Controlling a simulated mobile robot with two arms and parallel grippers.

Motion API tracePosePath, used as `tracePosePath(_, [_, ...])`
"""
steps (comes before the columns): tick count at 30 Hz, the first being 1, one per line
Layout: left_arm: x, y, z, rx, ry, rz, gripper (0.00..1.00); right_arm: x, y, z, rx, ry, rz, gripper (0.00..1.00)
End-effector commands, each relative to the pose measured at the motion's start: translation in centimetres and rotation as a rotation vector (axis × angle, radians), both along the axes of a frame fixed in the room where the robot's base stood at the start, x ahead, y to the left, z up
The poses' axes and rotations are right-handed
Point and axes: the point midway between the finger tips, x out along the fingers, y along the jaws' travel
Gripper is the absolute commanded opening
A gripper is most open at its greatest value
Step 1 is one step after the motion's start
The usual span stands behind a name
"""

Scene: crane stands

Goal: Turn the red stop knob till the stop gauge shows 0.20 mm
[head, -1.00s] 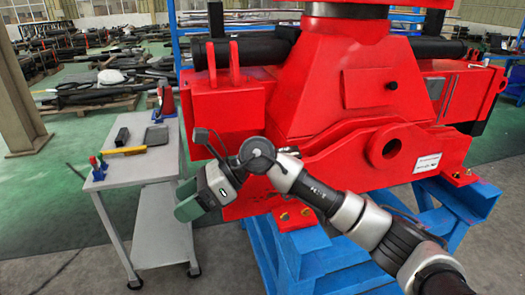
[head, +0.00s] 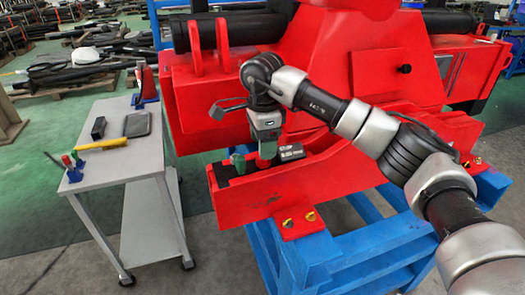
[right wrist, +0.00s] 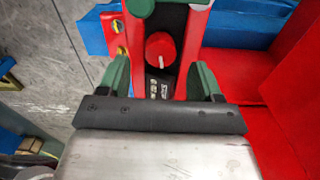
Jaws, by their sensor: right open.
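The red stop knob (right wrist: 160,47) shows in the right wrist view, a round red cap with a white mark, on a dark strip between red plates. I cannot make out a gauge reading. My left gripper is out of view.
The red crane part (head: 375,60) stands on a blue stand (head: 335,262). A grey cart (head: 140,165) at left carries a yellow tool (head: 102,144), a black box (head: 98,128) and a dark tray (head: 137,124). Red walls rise close behind the gripper.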

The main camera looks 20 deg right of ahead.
Motion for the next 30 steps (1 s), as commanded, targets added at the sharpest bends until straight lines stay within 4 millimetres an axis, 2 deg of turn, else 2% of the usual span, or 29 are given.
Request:
tracePosePath(3, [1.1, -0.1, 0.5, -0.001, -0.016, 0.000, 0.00, -0.1, 0.0, -1.8, 0.000, 0.002, 0.001, 0.65])
tracePosePath(9, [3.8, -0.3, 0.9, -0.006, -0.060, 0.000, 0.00, 0.0, 0.0, -3.6, 0.001, -0.001, 0.001, 0.65])
tracePosePath(18, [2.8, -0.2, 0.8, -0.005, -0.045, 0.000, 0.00, 0.0, 0.0, -3.8, 0.002, -0.002, 0.001, 0.65])
tracePosePath(20, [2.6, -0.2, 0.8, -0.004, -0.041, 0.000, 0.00, 0.0, 0.0, -3.8, 0.002, -0.002, 0.001, 0.57])
tracePosePath(28, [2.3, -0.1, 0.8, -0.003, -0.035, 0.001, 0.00, 0.0, 0.0, -3.8, 0.002, -0.001, 0.001, 0.16])
tracePosePath(30, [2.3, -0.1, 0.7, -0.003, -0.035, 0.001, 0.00, 0.0, 0.0, -3.8, 0.002, -0.001, 0.001, 0.16])
